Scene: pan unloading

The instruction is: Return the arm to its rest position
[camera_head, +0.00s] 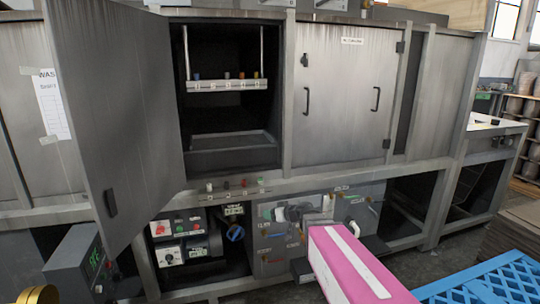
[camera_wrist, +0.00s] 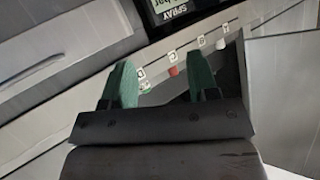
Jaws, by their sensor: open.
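My gripper (camera_wrist: 160,62) shows in the wrist view with two green fingers standing apart and nothing between them. Beyond the fingers is a sloping panel edge with small square labels and a few coloured pegs or knobs, one red (camera_wrist: 173,71). I see no contact between the fingers and that panel, but the gap is hard to judge. In the head view I cannot make out the fingers clearly against the machine.
A grey metal cabinet has an open door (camera_head: 115,110) at left, with a dark cavity (camera_head: 230,115) behind it. Closed doors (camera_head: 345,95) stand to its right. A blue crate (camera_head: 420,296) is at lower right. A small display box (camera_head: 75,268) is at lower left.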

